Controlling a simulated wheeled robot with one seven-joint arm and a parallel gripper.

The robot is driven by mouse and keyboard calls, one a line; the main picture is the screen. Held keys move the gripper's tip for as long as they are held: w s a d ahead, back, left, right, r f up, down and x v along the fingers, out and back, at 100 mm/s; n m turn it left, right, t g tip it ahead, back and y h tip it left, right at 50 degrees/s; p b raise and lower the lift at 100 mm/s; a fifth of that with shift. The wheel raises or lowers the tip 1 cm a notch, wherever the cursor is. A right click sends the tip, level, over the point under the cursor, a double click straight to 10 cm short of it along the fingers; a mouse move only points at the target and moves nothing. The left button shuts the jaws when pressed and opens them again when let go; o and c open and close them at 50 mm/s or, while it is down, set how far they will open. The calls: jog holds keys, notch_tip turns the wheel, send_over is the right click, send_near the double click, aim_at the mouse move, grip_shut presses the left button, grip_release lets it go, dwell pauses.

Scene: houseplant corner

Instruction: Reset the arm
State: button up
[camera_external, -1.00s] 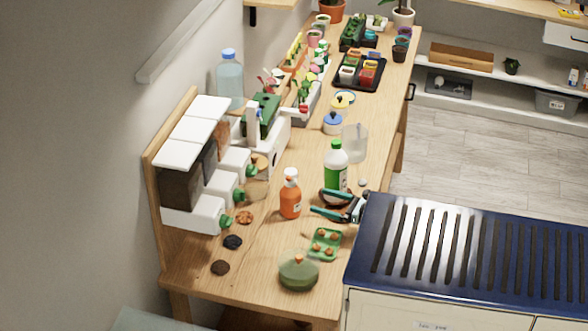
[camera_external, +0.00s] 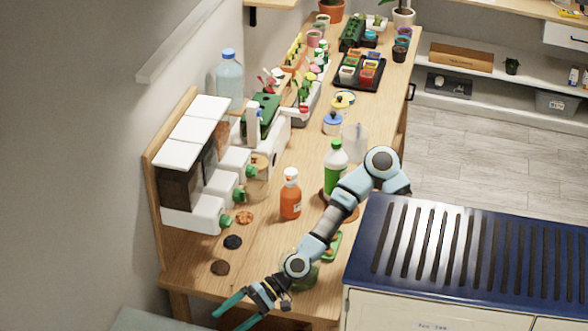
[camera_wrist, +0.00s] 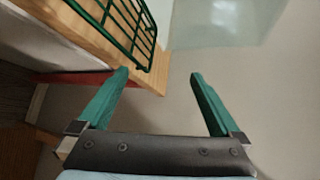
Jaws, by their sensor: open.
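My gripper (camera_external: 225,321) is at the end of my extended arm, at the near end of the wooden bench (camera_external: 190,280), past its front edge at the bottom of the external view. Its two teal fingers are spread apart. In the wrist view my gripper (camera_wrist: 160,74) also shows open, with nothing between the fingers. My arm crosses the near part of the bench and hides much of the green glass jar (camera_external: 305,280) and the green tray (camera_external: 333,247).
White bins (camera_external: 195,213) line the left. A dark blue slatted surface (camera_external: 465,255) is at right. The wrist view shows a green wire frame (camera_wrist: 128,25) near a wooden edge.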

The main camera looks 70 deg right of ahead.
notch_tip(320, 180, down, 3)
jog(key=s+a+n+g+h+p, duration=0.2)
jog(key=n+h, duration=0.1)
jog(key=n, duration=0.2)
jog(key=s+d+n+g+h, duration=0.1)
jog(key=s+d+h, duration=0.1)
jog(key=s+d, duration=0.5)
jog(key=s+d+n+g+h, duration=0.2)
jog(key=s+d+h, duration=0.1)
jog(key=s+d, duration=0.5)
jog(key=s+d+r+n+g+h, duration=0.1)
jog(key=s+d+g+h, duration=0.1)
jog(key=s+d, duration=0.5)
jog(key=shift+s+d+n+h, duration=0.15)
jog(key=shift+d+n+h, duration=0.3)
jog(key=shift+d, duration=0.3)
